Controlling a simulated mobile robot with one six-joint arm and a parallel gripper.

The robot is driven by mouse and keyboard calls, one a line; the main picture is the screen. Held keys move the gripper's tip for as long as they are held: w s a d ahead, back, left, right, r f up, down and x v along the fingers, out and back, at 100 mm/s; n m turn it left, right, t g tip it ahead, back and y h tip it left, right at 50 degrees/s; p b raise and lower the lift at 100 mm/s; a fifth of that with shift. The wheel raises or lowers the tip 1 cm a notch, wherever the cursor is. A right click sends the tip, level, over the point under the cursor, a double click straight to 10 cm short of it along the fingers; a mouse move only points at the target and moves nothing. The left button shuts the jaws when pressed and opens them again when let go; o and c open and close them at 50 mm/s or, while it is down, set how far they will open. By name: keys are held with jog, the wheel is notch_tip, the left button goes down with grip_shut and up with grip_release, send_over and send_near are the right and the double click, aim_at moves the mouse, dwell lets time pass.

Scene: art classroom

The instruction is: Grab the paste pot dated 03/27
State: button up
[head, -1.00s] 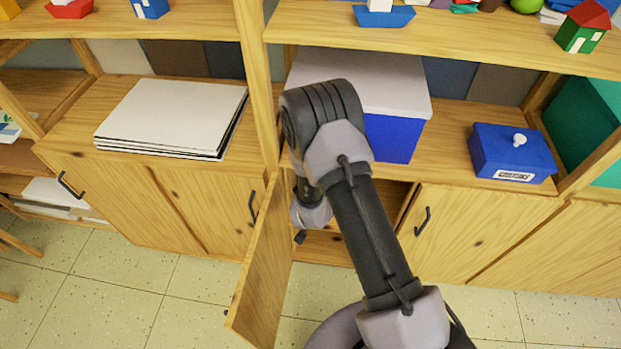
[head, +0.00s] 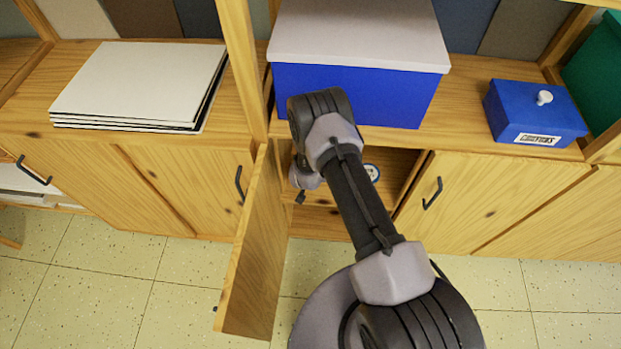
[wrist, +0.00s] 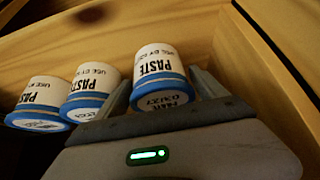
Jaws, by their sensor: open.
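Three white paste pots with blue bands stand in a row in the wrist view. The right pot (wrist: 160,75) has marks on its blue end that seem to read 03/27. The middle pot (wrist: 92,92) and the left pot (wrist: 42,103) have dates I cannot read. My gripper (wrist: 161,79) is open, with one finger on each side of the right pot; whether they touch it is unclear. In the head view, one round pot end (head: 372,172) shows inside the open cabinet, and my fingers are hidden.
The open cabinet door (head: 255,255) stands out to the left of my arm. A blue box with a pale lid (head: 355,90) sits above on the counter, with a small blue box (head: 535,112) to its right. A wooden cabinet wall (wrist: 268,70) is close right of my gripper.

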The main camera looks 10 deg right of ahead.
jog(key=shift+w+d+f, duration=0.1)
jog(key=shift+w+f, duration=0.15)
jog(key=shift+f, duration=0.25)
jog(key=shift+r, duration=0.15)
jog(key=c, duration=1.4)
